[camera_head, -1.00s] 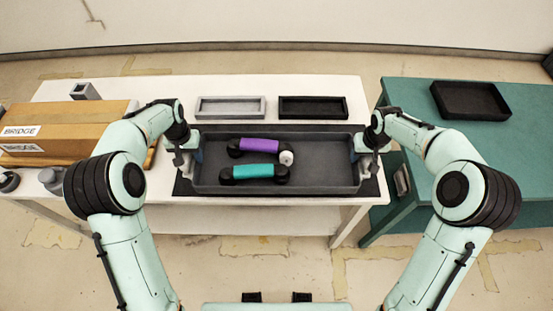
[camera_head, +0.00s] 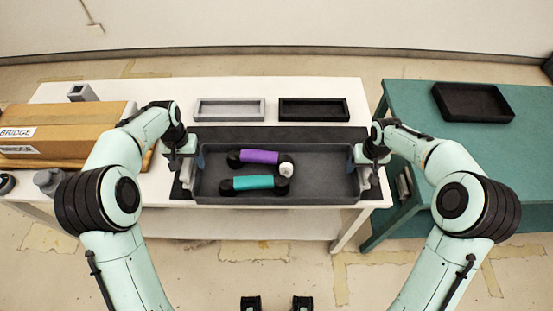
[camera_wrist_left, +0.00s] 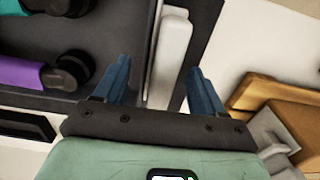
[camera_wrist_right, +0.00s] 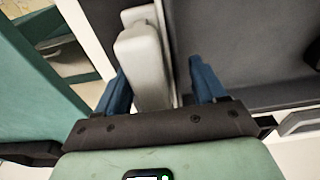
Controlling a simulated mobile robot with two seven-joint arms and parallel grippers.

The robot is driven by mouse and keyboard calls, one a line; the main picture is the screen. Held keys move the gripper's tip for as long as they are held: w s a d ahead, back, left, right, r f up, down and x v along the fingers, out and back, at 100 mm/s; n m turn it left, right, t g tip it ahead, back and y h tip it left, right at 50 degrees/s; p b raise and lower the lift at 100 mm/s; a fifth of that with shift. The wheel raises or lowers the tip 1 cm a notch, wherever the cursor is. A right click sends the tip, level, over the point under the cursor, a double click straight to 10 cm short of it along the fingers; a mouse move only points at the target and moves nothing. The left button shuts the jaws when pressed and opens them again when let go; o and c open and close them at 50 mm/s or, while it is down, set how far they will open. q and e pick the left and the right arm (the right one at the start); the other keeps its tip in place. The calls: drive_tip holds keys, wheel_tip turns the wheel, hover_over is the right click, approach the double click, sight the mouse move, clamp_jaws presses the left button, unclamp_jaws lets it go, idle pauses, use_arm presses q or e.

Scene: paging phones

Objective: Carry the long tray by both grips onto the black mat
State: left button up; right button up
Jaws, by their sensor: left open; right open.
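The long dark grey tray (camera_head: 320,196) lies over the black mat (camera_head: 280,134) on the white table. A strip of mat shows behind the tray, whose near wall is close to the table's front edge. Inside lie a purple handset (camera_head: 260,157) and a teal handset (camera_head: 254,182), both with black ends. My left gripper (camera_head: 190,160) is open, its blue fingers on either side of the tray's pale left grip (camera_wrist_left: 172,50). My right gripper (camera_head: 365,160) is open, its fingers on either side of the pale right grip (camera_wrist_right: 143,65). Contact between the tray's underside and the mat is hidden.
A small grey tray (camera_head: 230,118) and a small black tray (camera_head: 315,118) stand behind the mat. A cardboard box (camera_head: 65,135) is at left. Another black tray (camera_head: 475,118) sits on the green table (camera_head: 440,150), which has free room.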

use_arm(q)
wheel_tip(320, 180, up, 9)
drive_tip(key=shift+f, duration=0.2)
drive_tip(key=shift+r, duration=0.15)
use_arm(e)
drive_tip(key=shift+r, duration=0.25)
drive_tip(key=r, duration=0.3)
drive_tip(key=s+r, duration=0.1)
drive_tip(key=r, duration=0.7)
drive_tip(key=shift+s+r, duration=0.25)
drive_tip(key=shift+f, duration=0.1)
